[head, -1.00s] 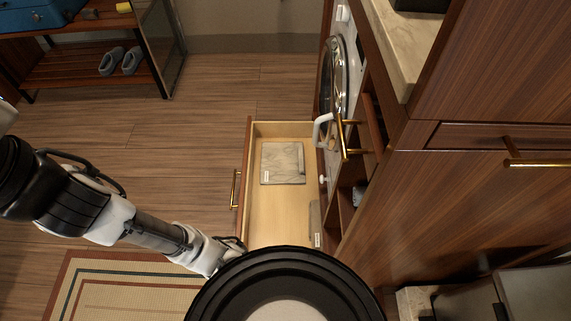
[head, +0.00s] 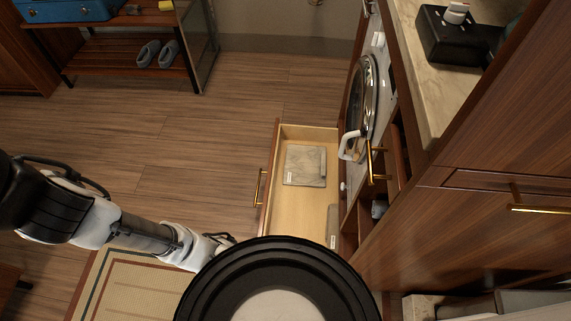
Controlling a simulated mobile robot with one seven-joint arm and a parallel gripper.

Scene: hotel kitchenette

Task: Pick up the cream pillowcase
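A folded cream-grey cloth (head: 304,166) with a small white label lies flat in the far part of an open wooden drawer (head: 290,215); it looks like the pillowcase. A second pale folded item (head: 333,226) lies at the drawer's right side, partly hidden. My arm reaches in from the left, and its end goes behind the large round black part of my own body at the bottom. My gripper's fingers are hidden there, so I cannot see whether they are open or shut. The visible end of the arm is left of the drawer, apart from the cloth.
The drawer's brass handle (head: 260,187) faces left. A washer with a round door (head: 361,95) and a wooden cabinet (head: 480,235) stand on the right. A rack with slippers (head: 159,54) is at the far left. A rug (head: 125,285) lies at lower left. Floor between is clear.

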